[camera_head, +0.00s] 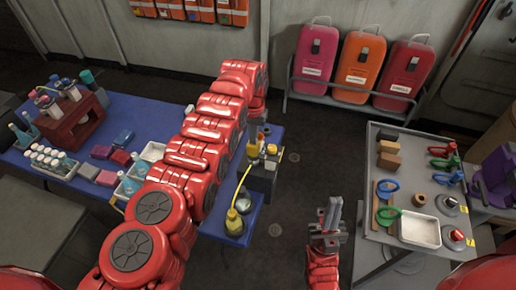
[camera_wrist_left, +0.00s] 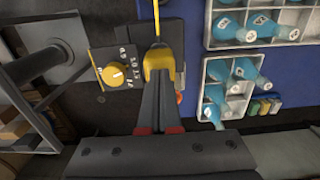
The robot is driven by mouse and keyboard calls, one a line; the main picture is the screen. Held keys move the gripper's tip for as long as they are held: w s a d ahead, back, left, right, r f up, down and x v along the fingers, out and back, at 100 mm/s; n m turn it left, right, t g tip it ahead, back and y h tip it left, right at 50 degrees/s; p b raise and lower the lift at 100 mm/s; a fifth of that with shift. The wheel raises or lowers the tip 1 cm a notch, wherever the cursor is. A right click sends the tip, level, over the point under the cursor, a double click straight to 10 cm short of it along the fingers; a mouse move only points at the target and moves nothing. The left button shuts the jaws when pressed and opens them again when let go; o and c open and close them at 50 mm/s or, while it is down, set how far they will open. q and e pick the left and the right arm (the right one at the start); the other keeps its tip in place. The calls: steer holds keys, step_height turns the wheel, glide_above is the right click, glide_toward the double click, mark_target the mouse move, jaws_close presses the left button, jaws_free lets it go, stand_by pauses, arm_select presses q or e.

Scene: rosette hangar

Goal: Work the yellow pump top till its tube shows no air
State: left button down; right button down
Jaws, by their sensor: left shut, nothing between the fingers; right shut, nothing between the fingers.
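The yellow pump top (camera_wrist_left: 158,62) sits on a dark block in the left wrist view. It also shows in the head view (camera_head: 253,151), at the right end of the blue table. A yellow tube (camera_wrist_left: 156,18) leads away from it; whether it holds air is too small to tell. My left gripper (camera_wrist_left: 159,84) is shut and empty, its fingertips at the pump top, seemingly touching it. In the head view my left gripper (camera_head: 255,128) points down over it. My right gripper (camera_head: 331,212) is shut and empty over the floor, left of the grey cart.
A yellow dial (camera_wrist_left: 115,74) is beside the pump. A flask with a yellow cap (camera_head: 234,222) stands near the blue table's edge. The grey cart (camera_head: 375,228) holds tools and a tray.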

arm_select(q)
steer(key=shift+r+p, duration=1.95)
steer(key=shift+r, duration=0.75)
steer(key=shift+r+p, duration=0.4)
steer(key=shift+r, duration=2)
